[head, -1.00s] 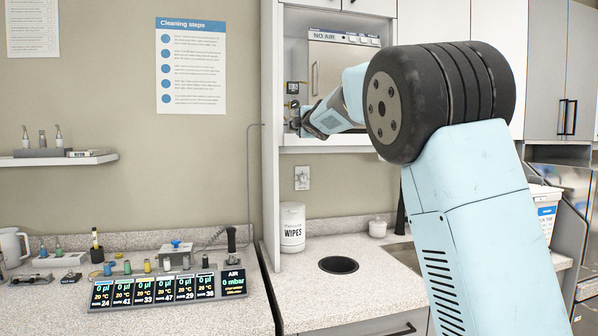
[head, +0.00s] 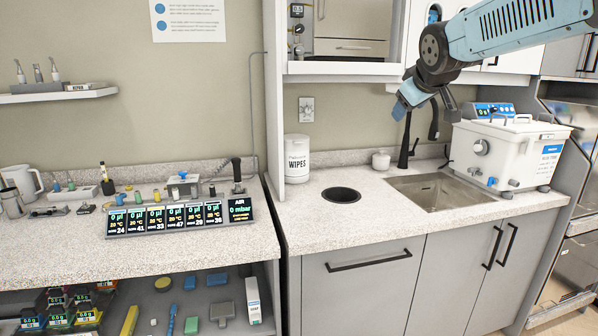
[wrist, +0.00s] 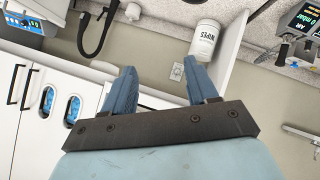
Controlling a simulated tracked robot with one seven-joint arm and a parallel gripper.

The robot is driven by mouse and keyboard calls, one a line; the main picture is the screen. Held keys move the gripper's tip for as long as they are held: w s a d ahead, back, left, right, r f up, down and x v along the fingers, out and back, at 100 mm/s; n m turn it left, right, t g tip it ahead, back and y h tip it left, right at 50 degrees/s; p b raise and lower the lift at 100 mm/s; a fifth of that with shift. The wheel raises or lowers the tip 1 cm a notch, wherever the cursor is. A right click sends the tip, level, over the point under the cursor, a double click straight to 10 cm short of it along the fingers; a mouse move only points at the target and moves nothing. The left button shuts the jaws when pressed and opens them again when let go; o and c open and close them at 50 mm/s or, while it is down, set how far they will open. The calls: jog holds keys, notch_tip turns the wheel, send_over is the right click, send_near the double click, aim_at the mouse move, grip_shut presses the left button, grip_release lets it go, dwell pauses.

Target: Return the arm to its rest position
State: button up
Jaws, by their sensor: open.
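My gripper (head: 422,108) hangs above the back of the counter in the head view, in front of the wall and near the black tap (head: 405,140). My arm comes in from the upper right. In the wrist view my gripper (wrist: 162,85) shows two blue fingers spread apart with nothing between them. The wrist picture is turned over, with the wipes tub (wrist: 204,40) beyond the fingers.
The sink (head: 440,190) lies below my gripper. A white bath unit (head: 508,150) stands right of it. The wipes tub (head: 297,158) and a round counter hole (head: 341,195) are to the left. An upper cabinet (head: 345,70) hangs behind. The front counter is clear.

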jog(key=s+f+m+g, duration=0.1)
jog(key=s+f+m, duration=0.1)
jog(key=s+f, duration=0.3)
jog(key=s+a+f+m+g, duration=0.1)
jog(key=s+f, duration=0.4)
jog(key=s, duration=0.8)
jog(key=s+a+f+m+g, duration=0.1)
jog(key=s+f+m+g, duration=0.2)
jog(key=s+f, duration=0.3)
jog(key=s, duration=0.3)
jog(key=shift+y, duration=0.3)
